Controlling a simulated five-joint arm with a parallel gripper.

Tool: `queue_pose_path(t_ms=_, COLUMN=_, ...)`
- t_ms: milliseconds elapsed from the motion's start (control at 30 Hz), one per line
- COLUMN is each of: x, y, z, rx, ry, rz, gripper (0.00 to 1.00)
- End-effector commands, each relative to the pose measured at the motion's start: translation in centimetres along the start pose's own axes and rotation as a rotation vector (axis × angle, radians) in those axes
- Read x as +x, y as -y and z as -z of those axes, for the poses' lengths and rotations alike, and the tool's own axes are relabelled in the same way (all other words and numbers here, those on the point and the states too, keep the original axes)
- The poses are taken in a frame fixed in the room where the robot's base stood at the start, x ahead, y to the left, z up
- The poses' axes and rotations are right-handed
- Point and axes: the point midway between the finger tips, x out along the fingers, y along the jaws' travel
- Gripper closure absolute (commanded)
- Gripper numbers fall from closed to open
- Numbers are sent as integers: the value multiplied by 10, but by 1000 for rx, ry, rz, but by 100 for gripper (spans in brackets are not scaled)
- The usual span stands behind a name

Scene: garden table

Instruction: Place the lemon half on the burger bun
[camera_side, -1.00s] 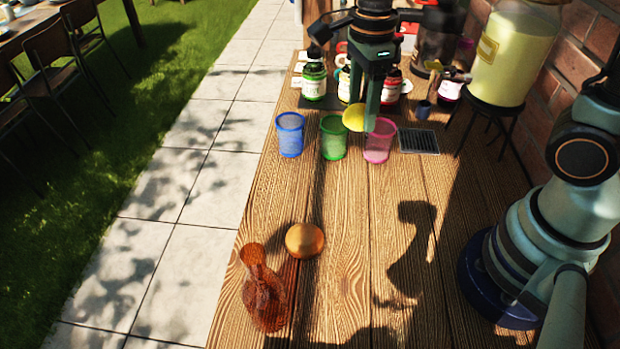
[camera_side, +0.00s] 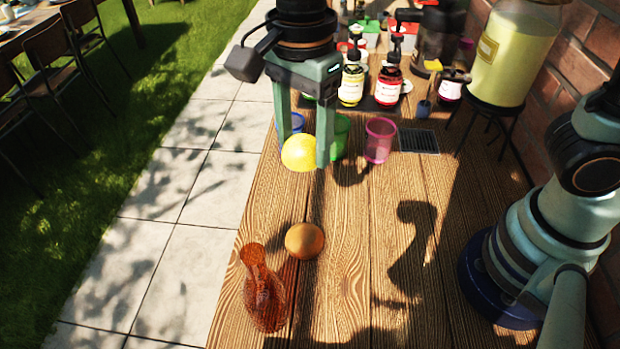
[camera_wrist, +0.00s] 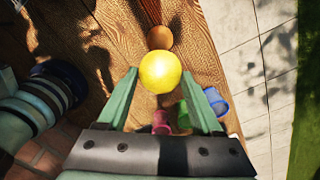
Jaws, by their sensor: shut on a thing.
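The yellow lemon half (camera_side: 299,154) is held between the fingertips of my gripper (camera_side: 304,163), above the table. In the wrist view the lemon half (camera_wrist: 160,72) sits between the two green fingers. The brown burger bun (camera_side: 304,241) rests on the wooden table, below the lemon half in the side view and apart from it. In the wrist view the bun (camera_wrist: 160,37) shows just beyond the lemon half.
An amber glass vase (camera_side: 264,290) stands beside the bun. A pink cup (camera_side: 380,140), a green cup (camera_side: 341,136) and a partly hidden blue cup (camera_side: 292,123) stand behind. Several bottles and a drink dispenser (camera_side: 512,55) are at the back. The table right of the bun is clear.

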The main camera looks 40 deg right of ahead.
Motion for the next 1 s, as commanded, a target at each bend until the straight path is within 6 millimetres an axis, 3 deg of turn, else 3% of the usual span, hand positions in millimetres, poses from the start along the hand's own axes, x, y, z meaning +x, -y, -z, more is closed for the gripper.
queue_pose_path(t_ms=500, x=124, y=-1, z=2, rx=2, ry=-3, rz=-6, gripper=88)
queue_pose_path(t_ms=1000, x=179, y=-1, z=1, rx=3, ry=-2, rz=-3, gripper=88)
